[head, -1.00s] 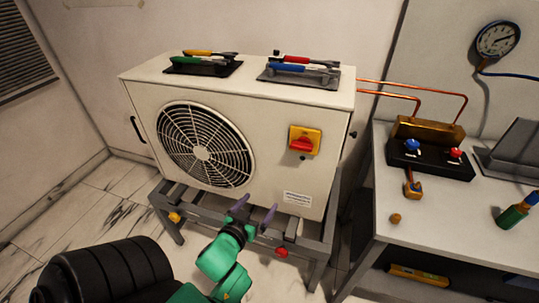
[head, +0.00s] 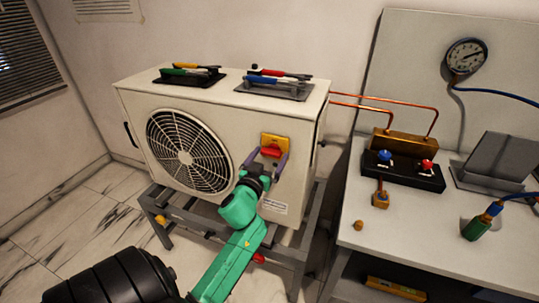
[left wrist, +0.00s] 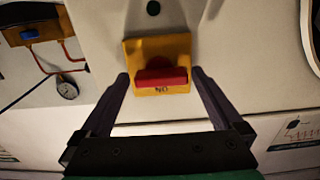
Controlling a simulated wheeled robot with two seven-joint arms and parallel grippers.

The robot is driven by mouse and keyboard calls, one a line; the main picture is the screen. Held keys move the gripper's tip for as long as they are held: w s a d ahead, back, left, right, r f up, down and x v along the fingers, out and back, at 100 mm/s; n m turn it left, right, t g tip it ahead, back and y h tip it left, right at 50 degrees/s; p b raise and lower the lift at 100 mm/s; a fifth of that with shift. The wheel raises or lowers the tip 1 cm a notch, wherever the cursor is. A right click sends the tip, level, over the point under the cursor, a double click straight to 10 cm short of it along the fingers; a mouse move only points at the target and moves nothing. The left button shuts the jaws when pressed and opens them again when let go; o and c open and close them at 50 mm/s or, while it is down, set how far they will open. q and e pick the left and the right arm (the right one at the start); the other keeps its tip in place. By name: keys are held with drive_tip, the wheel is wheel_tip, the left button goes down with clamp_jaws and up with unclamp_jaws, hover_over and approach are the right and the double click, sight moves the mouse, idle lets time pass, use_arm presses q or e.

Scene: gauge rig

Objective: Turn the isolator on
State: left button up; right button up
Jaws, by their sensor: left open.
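The isolator is a yellow plate (head: 275,138) with a red handle (head: 271,151) on the front of the white outdoor unit (head: 240,125). In the left wrist view the red handle (left wrist: 161,77) lies crosswise on the yellow plate (left wrist: 158,48), with the letters "ON" turned over below it. My left gripper (head: 267,158) is open, its purple fingers on either side of the handle. In the left wrist view my left gripper (left wrist: 160,76) has the handle between its fingertips; I cannot tell whether they touch it. My right gripper is not in view.
Two dark trays of pliers and screwdrivers (head: 190,75) (head: 275,87) lie on the unit. A metal stand (head: 286,254) carries the unit. At the right, a bench (head: 420,232) holds a valve block (head: 403,170); copper pipes (head: 395,102) run to it. A gauge (head: 466,56) hangs behind.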

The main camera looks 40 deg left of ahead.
use_arm(q)
drive_tip(key=shift+a, duration=0.1)
drive_tip(key=c, duration=1.2)
drive_tip(key=shift+m, duration=0.4)
drive_tip(key=m, duration=0.3)
drive_tip(key=shift+m, duration=0.3)
drive_tip(key=m, duration=0.4)
drive_tip(key=shift+m+p, duration=0.3)
drive_tip(key=shift+p, duration=0.05)
drive_tip(key=m, duration=0.4)
drive_tip(key=shift+m, duration=0.3)
drive_tip(key=m, duration=0.4)
drive_tip(key=shift+m, duration=0.3)
